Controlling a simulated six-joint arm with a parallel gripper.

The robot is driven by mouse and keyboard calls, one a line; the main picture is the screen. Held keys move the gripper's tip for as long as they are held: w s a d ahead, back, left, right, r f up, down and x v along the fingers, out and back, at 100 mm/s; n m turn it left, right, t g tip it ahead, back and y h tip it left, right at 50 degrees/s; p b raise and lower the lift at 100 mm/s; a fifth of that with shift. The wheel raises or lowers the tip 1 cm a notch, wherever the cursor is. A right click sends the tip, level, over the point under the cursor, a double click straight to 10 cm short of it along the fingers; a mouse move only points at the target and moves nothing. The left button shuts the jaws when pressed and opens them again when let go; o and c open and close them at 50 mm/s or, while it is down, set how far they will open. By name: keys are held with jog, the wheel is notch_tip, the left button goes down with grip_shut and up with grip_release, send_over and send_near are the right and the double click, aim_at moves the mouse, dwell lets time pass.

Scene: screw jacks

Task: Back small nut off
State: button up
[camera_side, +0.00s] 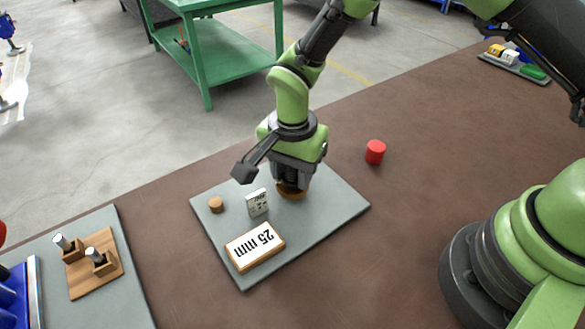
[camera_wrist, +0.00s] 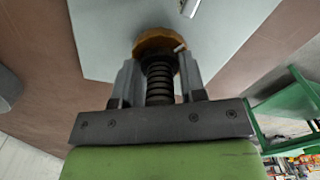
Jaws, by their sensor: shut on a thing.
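A screw jack with a round golden-brown base (camera_side: 291,191) stands on the grey board (camera_side: 330,215). My gripper (camera_side: 292,182) points down over it and hides most of it. In the wrist view, the dark threaded screw (camera_wrist: 159,88) runs between the two fingers of my gripper (camera_wrist: 159,68), with the round base (camera_wrist: 157,40) beyond. A dark small nut (camera_wrist: 158,63) sits around the screw near the base. The fingertips are shut on it from both sides. The exact contact is partly hidden.
A white marked block (camera_side: 257,202), a small brown cylinder (camera_side: 216,205) and a "25 mm" plaque (camera_side: 254,247) share the board. A red cylinder (camera_side: 375,152) stands behind right. A wooden fixture with two pegs (camera_side: 95,264) is at left.

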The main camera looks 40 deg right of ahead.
jog(key=n, duration=0.8)
jog(key=shift+n, duration=0.3)
jog(key=n, duration=0.3)
jog(key=shift+n, duration=0.3)
jog(key=n, duration=0.4)
jog(key=shift+n, duration=0.3)
jog(key=n, duration=0.3)
jog(key=shift+n, duration=0.3)
jog(key=n, duration=0.3)
jog(key=shift+f+n, duration=0.1)
jog(key=shift+n, duration=0.2)
jog(key=n, duration=0.3)
jog(key=shift+n, duration=2.2)
